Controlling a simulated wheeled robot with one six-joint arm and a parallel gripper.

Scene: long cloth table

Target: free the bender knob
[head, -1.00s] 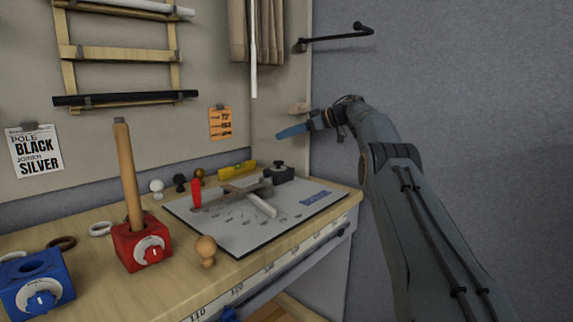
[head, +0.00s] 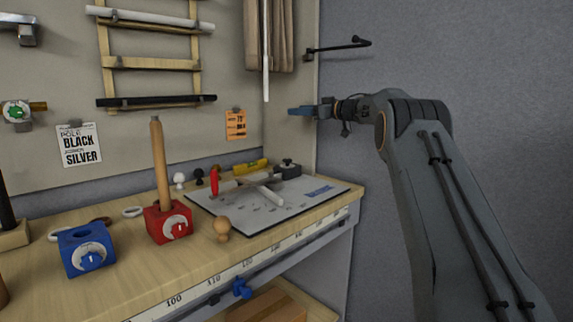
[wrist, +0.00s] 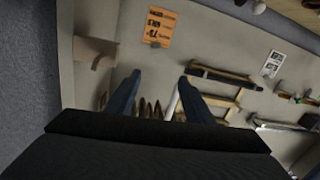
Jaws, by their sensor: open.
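The bender looks to be the grey plate (head: 255,217) with blue lettering on the table's right part. A pale bar (head: 267,192) and a red upright handle (head: 214,181) are on it. A dark block with a black knob on top (head: 288,169) sits at its back right edge; whether this is the bender knob I cannot tell for sure. My gripper (head: 300,111) is up above the plate's back right, well apart from it, with its blue fingers pointing left. In the wrist view my gripper (wrist: 157,92) shows two spread fingers with nothing held; the plate is not visible there.
A red box (head: 168,223) with a wooden pole, a blue box (head: 86,249) and a wooden knob (head: 222,229) stand on the table. A wall rack (head: 150,63), an orange card (head: 236,125) and a black wall bar (head: 338,46) are behind. A grey wall bounds the right.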

